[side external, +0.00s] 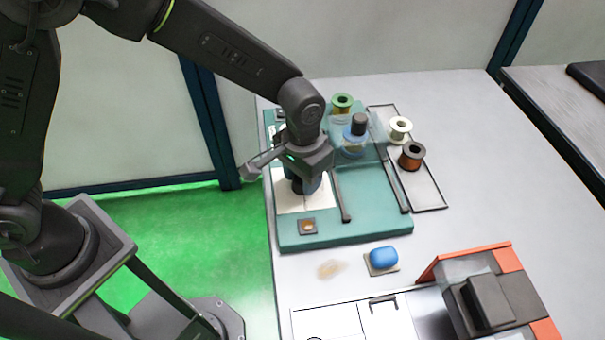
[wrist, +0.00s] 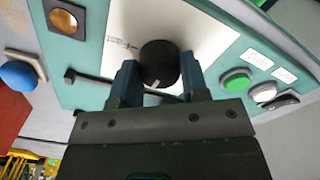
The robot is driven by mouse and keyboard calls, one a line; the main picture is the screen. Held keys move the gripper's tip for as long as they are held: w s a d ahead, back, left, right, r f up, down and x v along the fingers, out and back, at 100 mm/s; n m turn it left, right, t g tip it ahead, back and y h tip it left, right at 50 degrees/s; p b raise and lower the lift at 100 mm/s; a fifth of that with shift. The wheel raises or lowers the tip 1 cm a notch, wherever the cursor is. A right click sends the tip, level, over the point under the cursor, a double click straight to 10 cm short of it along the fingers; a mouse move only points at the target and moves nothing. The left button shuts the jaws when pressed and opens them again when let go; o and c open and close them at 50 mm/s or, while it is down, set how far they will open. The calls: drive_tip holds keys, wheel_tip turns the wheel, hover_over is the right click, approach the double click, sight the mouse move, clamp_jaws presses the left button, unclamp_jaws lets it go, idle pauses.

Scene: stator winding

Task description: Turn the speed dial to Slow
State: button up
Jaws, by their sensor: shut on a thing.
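The speed dial (wrist: 158,64) is a round black knob with a pale pointer mark, set on a white plate (wrist: 203,32) of the teal machine panel. In the wrist view my gripper (wrist: 158,72) has one blue finger on each side of the dial and is shut on it. The pointer mark shows at the dial's lower edge in that view. In the side view my gripper (side external: 304,185) reaches down to the white plate (side external: 290,203) and hides the dial.
A green button (wrist: 236,83) and a white button (wrist: 263,92) sit right of the dial in the wrist view. Wire spools, one copper-brown (side external: 411,156), stand at the back right. A blue object (side external: 383,258) lies in front of the teal base (side external: 330,235). Rails cross the base.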

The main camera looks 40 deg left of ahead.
drive_tip(key=shift+n, duration=0.5)
drive_tip(key=o, duration=0.9)
drive_tip(key=shift+r, duration=0.1)
wheel_tip(320, 180, up, 14)
drive_tip(key=shift+f, duration=0.15)
drive_tip(key=shift+a, duration=0.1)
drive_tip(key=s+a+r+t, duration=0.2)
drive_tip(key=s+a+r, duration=0.2)
drive_tip(key=a, duration=0.2)
drive_tip(key=s+a+r+t, duration=0.1)
drive_tip(key=s+a+r, duration=0.3)
drive_tip(key=a, duration=0.3)
drive_tip(key=s+a+t, duration=0.1)
drive_tip(key=s+a, duration=0.1)
drive_tip(key=s, duration=0.1)
drive_tip(key=s+a+f, duration=0.1)
drive_tip(key=s+a, duration=0.1)
drive_tip(key=s, duration=0.1)
drive_tip(key=s+a+f+n+t, duration=0.1)
drive_tip(key=s+a, duration=0.1)
drive_tip(key=s, duration=0.1)
drive_tip(key=shift+a+t, duration=0.2)
drive_tip(key=shift+t, duration=0.1)
